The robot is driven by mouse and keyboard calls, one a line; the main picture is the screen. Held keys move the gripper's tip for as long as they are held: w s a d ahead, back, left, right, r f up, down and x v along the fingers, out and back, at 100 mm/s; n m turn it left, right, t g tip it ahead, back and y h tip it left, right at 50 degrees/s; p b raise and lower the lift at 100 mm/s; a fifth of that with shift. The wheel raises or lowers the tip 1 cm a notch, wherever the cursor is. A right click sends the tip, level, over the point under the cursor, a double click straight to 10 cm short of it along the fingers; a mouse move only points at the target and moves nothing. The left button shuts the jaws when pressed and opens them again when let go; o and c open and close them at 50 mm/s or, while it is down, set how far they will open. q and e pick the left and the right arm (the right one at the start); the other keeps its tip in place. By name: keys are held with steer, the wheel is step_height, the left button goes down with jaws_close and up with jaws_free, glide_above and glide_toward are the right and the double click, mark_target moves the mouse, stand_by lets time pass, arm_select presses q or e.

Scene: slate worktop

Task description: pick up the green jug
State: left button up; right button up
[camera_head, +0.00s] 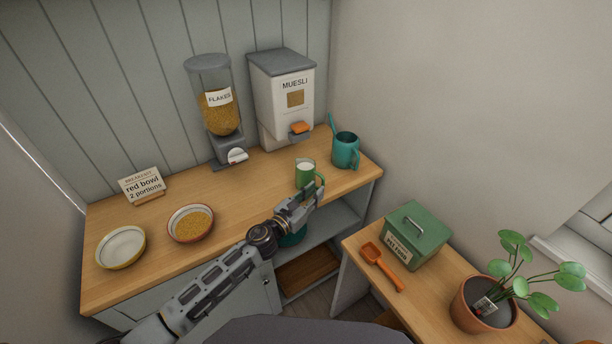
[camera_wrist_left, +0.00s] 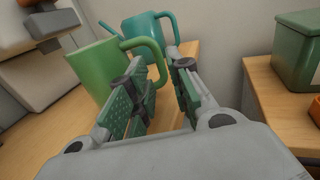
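The green jug (camera_head: 305,173) stands upright on the wooden worktop near its front edge, with something white inside. Its handle faces right in the head view. In the left wrist view the green jug (camera_wrist_left: 98,68) is just beyond the fingers, and its handle lies in line with the gap between them. My left gripper (camera_head: 305,201) is in front of the jug at the worktop's edge. In the left wrist view its two padded fingers (camera_wrist_left: 160,95) are apart, with nothing clamped. I cannot tell whether a finger touches the handle. My right gripper is not in view.
A teal mug (camera_head: 346,151) with a utensil stands close behind the jug. A muesli dispenser (camera_head: 284,95) and a flakes dispenser (camera_head: 215,115) stand at the back. A red-rimmed bowl (camera_head: 190,239) of flakes, a pale bowl (camera_head: 121,247) and a sign (camera_head: 143,185) are at left.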

mark_target(323, 184)
arm_select(q)
steer(key=shift+w, duration=0.15)
steer(key=shift+x, duration=2.5)
jaws_close()
steer(key=shift+d, duration=0.1)
